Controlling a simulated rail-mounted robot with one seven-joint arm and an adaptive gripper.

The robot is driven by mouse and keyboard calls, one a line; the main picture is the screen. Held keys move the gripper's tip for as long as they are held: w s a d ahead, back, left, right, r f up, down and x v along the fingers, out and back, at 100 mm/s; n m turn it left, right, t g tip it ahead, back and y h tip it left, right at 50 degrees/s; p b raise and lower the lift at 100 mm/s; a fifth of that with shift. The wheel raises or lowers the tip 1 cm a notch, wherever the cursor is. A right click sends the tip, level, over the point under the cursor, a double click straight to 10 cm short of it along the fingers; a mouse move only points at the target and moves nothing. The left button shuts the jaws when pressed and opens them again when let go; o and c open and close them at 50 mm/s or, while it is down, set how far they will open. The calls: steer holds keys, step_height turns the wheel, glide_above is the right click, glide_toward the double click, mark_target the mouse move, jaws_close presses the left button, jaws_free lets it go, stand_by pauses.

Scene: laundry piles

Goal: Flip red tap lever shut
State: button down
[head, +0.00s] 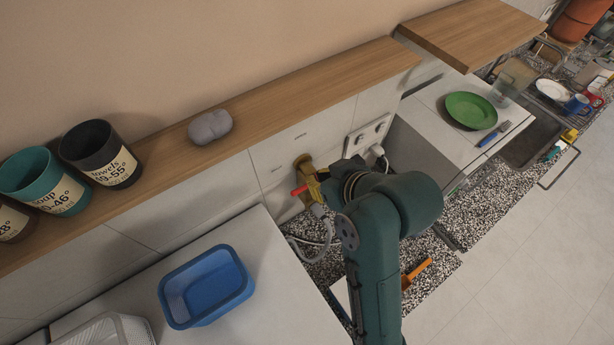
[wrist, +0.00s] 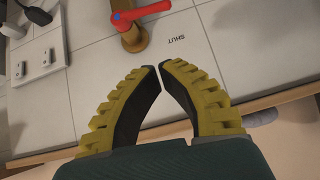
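The red tap lever (wrist: 145,12) sits on a brass tap (wrist: 134,38) on the tiled wall, at the top of the wrist view. It extends to the right there from a pivot with a blue dot. A "SHUT" label (wrist: 176,39) is printed on the tile to the right of the tap. In the head view the red lever (head: 299,190) points left from the tap, beside my gripper (head: 314,188). My gripper (wrist: 160,67) has its yellow-ribbed fingers brought together at the tips, with only a sliver between them. It holds nothing and is apart from the lever in the wrist view.
A wooden shelf (head: 270,98) with a grey lump (head: 210,127) runs above the tap. A socket plate (head: 368,135) with a plug is right of it. A grey hose (head: 322,232) hangs below. A blue basin (head: 205,287) stands on the white top at left.

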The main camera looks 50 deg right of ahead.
step_height(320, 180, up, 6)
steer(key=w+r+n+t, duration=0.1)
steer(key=w+t, duration=0.1)
steer(key=t, duration=0.2)
step_height(320, 180, down, 3)
steer(key=s+a+t+h+b, duration=0.1)
steer(key=s+t+b, duration=0.2)
steer(key=b, duration=0.2)
steer(key=m+g, duration=0.1)
glide_above(304, 188)
steer(key=shift+h, duration=0.3)
step_height(304, 188, down, 9)
steer(key=shift+r+p, duration=0.1)
steer(key=shift+p, duration=0.3)
steer(key=f, duration=0.4)
steer(key=shift+s+a+f, duration=0.15)
steer(key=shift+s+f, duration=0.05)
